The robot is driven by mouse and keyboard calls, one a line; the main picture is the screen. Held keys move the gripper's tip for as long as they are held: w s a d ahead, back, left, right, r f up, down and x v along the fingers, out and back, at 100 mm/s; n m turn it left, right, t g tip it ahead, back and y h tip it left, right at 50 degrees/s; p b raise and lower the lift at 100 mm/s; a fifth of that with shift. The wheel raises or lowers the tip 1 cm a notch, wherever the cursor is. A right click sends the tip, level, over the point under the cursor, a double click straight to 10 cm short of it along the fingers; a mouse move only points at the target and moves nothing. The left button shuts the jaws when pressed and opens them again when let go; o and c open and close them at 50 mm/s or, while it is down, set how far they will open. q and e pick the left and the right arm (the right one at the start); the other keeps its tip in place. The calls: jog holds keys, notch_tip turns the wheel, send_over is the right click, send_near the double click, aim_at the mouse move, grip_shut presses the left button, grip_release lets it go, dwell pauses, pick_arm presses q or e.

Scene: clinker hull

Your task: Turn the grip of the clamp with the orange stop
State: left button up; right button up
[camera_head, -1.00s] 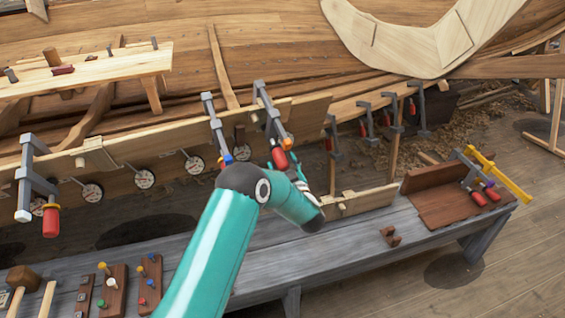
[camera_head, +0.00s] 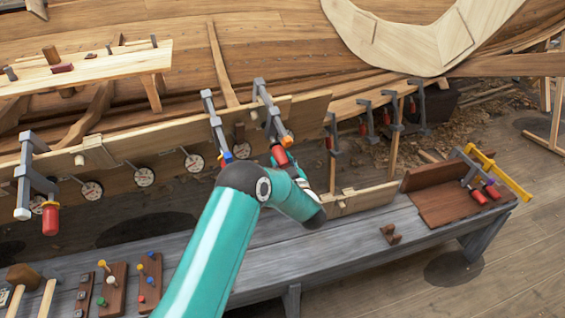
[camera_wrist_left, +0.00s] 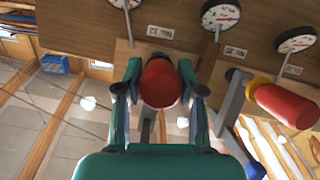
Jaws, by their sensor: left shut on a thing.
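The clamp with the orange stop (camera_head: 288,138) is a grey bar clamp (camera_head: 267,108) on the upper edge of the long plank, at its right part. Its red grip (camera_head: 279,155) hangs below the stop. My left gripper (camera_head: 281,163) reaches up from below and is shut on this grip. In the left wrist view the red grip (camera_wrist_left: 160,83) sits end-on between the two fingers of my left gripper (camera_wrist_left: 160,92). The clamp's orange stop is hidden there behind the grip. My right gripper is not in view.
A clamp with a blue stop (camera_head: 227,157) stands close on the left. Round dials (camera_head: 193,163) line the plank. The grey bench (camera_head: 345,246) lies below.

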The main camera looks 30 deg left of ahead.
pick_arm(q)
jog(key=shift+m+g+y+b, duration=0.4)
jog(key=shift+m+g+b, duration=0.4)
jog(key=shift+m, duration=0.1)
jog(key=shift+d+m+g+y+b, duration=0.1)
jog(key=shift+m+g+y+b, duration=0.7)
jog(key=shift+m+g, duration=0.55)
jog(key=shift+r+m, duration=0.1)
jog(key=shift+m, duration=0.15)
jog(key=o, duration=1.1)
jog(key=shift+o, duration=0.2)
jog(key=v, duration=1.2)
jog(key=shift+f, duration=0.35)
